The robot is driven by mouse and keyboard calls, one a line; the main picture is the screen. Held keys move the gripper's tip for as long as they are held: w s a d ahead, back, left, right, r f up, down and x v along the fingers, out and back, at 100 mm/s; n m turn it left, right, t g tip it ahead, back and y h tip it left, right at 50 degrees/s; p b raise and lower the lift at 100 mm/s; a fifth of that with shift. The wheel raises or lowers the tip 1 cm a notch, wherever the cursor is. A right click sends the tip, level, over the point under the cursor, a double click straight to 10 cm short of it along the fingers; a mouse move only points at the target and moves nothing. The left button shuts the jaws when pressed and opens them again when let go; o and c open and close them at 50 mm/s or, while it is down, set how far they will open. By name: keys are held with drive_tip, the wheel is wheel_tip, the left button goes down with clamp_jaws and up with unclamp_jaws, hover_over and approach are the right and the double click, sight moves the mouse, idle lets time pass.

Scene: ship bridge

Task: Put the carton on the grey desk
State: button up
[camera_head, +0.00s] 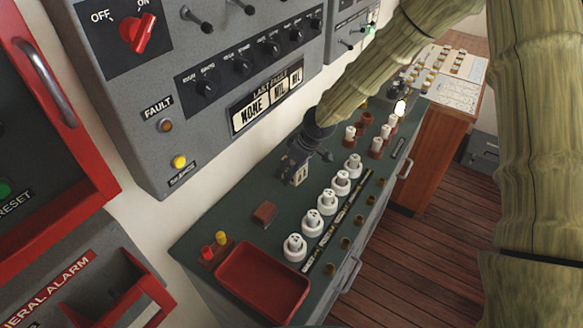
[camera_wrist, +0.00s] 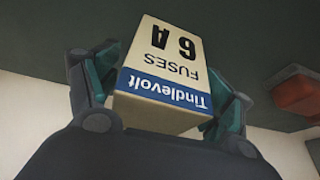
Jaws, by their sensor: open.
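The carton (camera_wrist: 168,75) is a cream box with a blue band, printed "Tindlevolt FUSES 6A". It fills the middle of the wrist view, between the fingers of my gripper (camera_wrist: 160,88). The fingers are open, one on each side of it; whether they touch it I cannot tell. In the head view the carton (camera_head: 296,168) shows small, at the back of the dark grey-green desk top (camera_head: 232,228), partly hidden by my gripper (camera_head: 305,160). It seems to stand on that top. No other grey desk shows clearly.
A red tray (camera_head: 262,284), a small red-brown block (camera_head: 264,213) and a row of white sockets (camera_head: 313,220) are on the desk top. A grey wall panel (camera_head: 215,75) hangs behind. A wooden cabinet (camera_head: 440,135) with a chart stands beyond. Bare top lies left of the sockets.

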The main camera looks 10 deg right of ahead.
drive_tip(key=b+v, duration=0.2)
drive_tip(key=v, duration=1)
drive_tip(key=shift+s+r, duration=0.25)
drive_tip(key=shift+s, duration=0.05)
drive_tip(key=shift+a, duration=0.1)
